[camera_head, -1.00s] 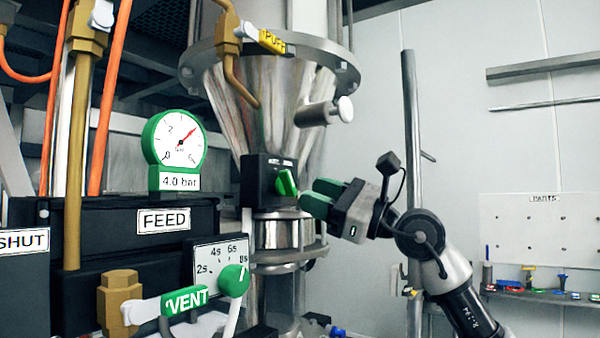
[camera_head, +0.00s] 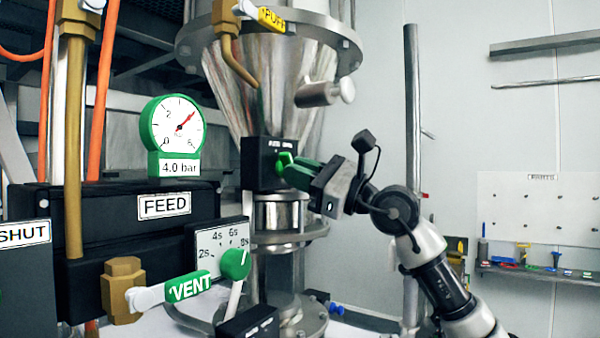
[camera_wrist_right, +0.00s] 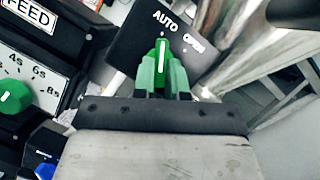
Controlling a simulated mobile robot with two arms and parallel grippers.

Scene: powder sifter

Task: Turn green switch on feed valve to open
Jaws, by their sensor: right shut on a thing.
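The green switch (camera_wrist_right: 162,56) sits on the face of a black valve box labelled "AUTO" and "OPEN" (camera_wrist_right: 150,35). In the head view the switch (camera_head: 284,161) is partly hidden by my gripper, and the black box (camera_head: 258,163) is below the steel hopper cone. My right gripper (camera_wrist_right: 162,75) has its green fingers closed on either side of the switch. In the head view my right gripper (camera_head: 290,172) reaches in from the right. My left gripper is out of view.
The FEED box (camera_head: 130,225), a pressure gauge (camera_head: 177,128) reading 4.0 bar, the VENT lever (camera_head: 188,287) and a green timer knob (camera_head: 235,264) are to the left. The hopper (camera_head: 265,90) rises above. A parts board (camera_head: 545,210) hangs at far right. The space right of the hopper is mostly clear.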

